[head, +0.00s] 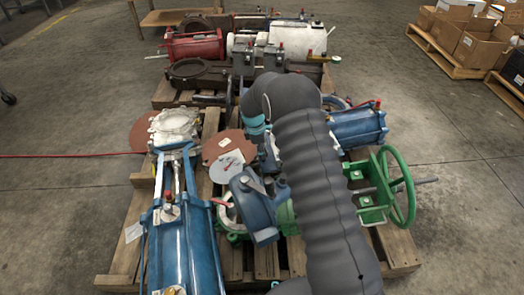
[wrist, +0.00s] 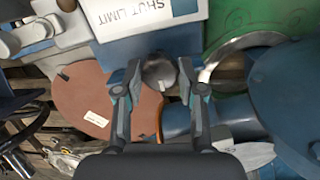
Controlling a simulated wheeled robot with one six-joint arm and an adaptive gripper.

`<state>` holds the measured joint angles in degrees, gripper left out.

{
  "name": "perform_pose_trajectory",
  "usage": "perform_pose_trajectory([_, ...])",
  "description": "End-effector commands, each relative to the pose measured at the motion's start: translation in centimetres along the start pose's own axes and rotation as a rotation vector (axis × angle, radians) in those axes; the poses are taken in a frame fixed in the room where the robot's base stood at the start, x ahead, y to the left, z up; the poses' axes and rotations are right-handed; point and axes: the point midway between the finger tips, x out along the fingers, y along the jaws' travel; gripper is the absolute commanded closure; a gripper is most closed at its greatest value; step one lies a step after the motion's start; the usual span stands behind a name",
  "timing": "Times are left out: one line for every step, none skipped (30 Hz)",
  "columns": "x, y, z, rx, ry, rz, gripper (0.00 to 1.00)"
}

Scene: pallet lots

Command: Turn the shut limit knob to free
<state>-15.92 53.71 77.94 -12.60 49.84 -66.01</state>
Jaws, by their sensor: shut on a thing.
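The shut limit knob (wrist: 160,73) is a small dark grey knob on the blue housing (wrist: 150,45), in the upper middle of the wrist view. A white label (wrist: 150,17) reading "SHUT LIMIT" is just above it. My gripper (wrist: 158,84) has one finger on each side of the knob and is shut on it. I cannot read which setting the knob points to. In the head view my dark grey arm reaches over the pallet and hides the gripper and the knob.
A brown disc (wrist: 82,98) lies left of the gripper, and a green flange (wrist: 240,35) and blue body (wrist: 290,100) are close on the right. The pallet (head: 400,248) also carries a green handwheel (head: 399,187) and a long blue cylinder (head: 183,245).

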Motion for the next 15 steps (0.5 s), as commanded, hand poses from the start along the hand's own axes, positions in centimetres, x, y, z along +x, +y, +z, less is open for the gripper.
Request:
perform_pose_trajectory([0.09,-0.05,0.06,-0.001,-0.001,-0.001,0.96])
perform_pose_trajectory([0.09,-0.05,0.06,-0.002,-0.001,-0.001,0.96])
perform_pose_trajectory([0.09,-0.05,0.06,-0.002,-0.001,-0.002,0.96])
perform_pose_trajectory([0.09,-0.05,0.06,-0.002,-0.001,-0.001,0.96])
perform_pose_trajectory([0.09,-0.05,0.06,-0.001,-0.001,-0.001,0.96])
perform_pose_trajectory([0.09,-0.04,0.06,-0.001,-0.001,-0.002,0.96])
perform_pose_trajectory([0.09,-0.04,0.06,-0.001,-0.001,-0.002,0.96])
perform_pose_trajectory([0.09,-0.04,0.06,-0.001,-0.001,-0.001,0.96])
perform_pose_trajectory([0.10,-0.04,0.06,-0.001,-0.001,-0.002,0.96])
perform_pose_trajectory([0.09,-0.04,0.06,-0.001,-0.001,-0.002,0.59])
perform_pose_trajectory([0.09,-0.04,0.06,-0.001,-0.001,-0.002,0.51])
perform_pose_trajectory([0.09,-0.04,0.06,-0.001,-0.001,-0.001,0.41])
perform_pose_trajectory([0.09,-0.04,0.05,-0.001,-0.001,-0.001,0.37])
perform_pose_trajectory([0.08,-0.03,0.05,-0.001,-0.001,-0.001,0.37])
perform_pose_trajectory([0.07,-0.03,0.04,0.000,-0.001,-0.001,0.37])
